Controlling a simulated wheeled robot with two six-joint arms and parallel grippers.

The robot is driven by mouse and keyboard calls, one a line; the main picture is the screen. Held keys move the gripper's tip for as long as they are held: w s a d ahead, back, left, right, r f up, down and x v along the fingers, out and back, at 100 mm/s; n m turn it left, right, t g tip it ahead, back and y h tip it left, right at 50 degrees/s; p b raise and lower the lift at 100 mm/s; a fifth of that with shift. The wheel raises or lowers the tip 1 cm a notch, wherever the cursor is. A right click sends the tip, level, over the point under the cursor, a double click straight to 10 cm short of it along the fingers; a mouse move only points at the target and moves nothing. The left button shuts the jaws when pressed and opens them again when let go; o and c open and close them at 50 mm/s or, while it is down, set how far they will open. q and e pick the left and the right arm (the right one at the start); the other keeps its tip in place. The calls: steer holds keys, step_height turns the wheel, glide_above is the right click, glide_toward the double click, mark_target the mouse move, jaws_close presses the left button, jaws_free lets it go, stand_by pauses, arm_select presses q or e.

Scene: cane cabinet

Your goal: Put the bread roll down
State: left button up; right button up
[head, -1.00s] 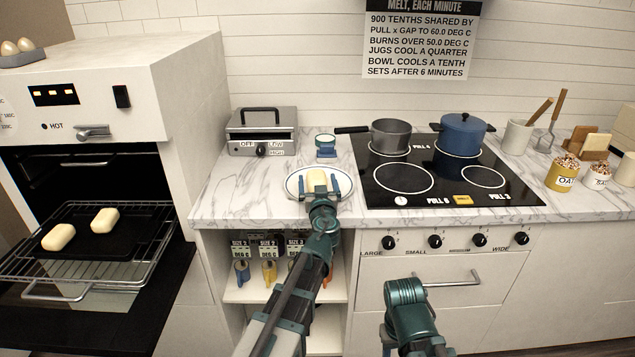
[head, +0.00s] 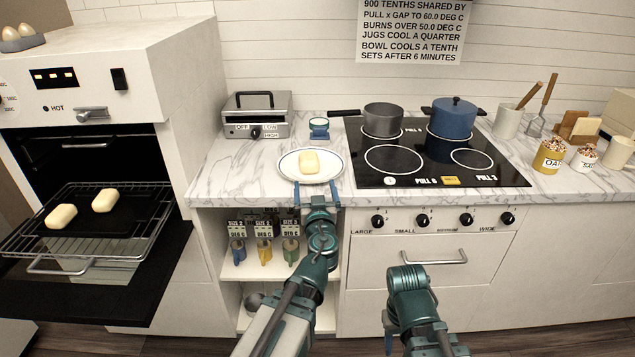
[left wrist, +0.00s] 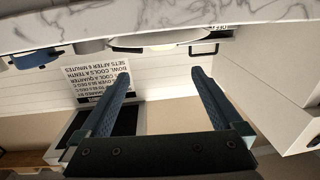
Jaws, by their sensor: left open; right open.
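A pale yellow bread roll (head: 309,162) lies on a white plate with a blue rim (head: 293,176) on the marble counter, left of the cooktop. My left gripper (head: 317,195) is open and empty, just in front of the plate at the counter's front edge, apart from the roll. In the left wrist view its two fingers (left wrist: 160,85) stand wide apart with nothing between them. My right arm shows at the bottom; its gripper's fingertips are hard to make out near the lower drawer front (head: 388,340).
Two more rolls (head: 61,216) (head: 105,201) lie on a dark tray on the pulled-out oven rack (head: 140,243). The open shelf below holds several coloured items.

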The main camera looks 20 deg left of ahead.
arm_select(q)
steer(key=s+d+f+m+g, duration=0.1)
steer(key=s+d+f+g, duration=0.1)
steer(key=s+f+g, duration=0.45)
steer(key=s+d+f+g, duration=0.2)
steer(key=s+f+g, duration=0.2)
steer(key=f, duration=0.5)
steer(key=s+d+f+m+g+h, duration=0.2)
steer(key=s+d+f+m+g, duration=0.1)
steer(key=s+d, duration=0.2)
steer(key=s+d+f+m+g+h, duration=0.3)
steer(key=s+d, duration=0.3)
steer(key=s, duration=0.2)
steer(key=shift+s+f+m, duration=0.25)
steer(key=shift+s+m, duration=0.1)
steer(key=shift+m, duration=0.15)
steer(key=shift+g, duration=0.25)
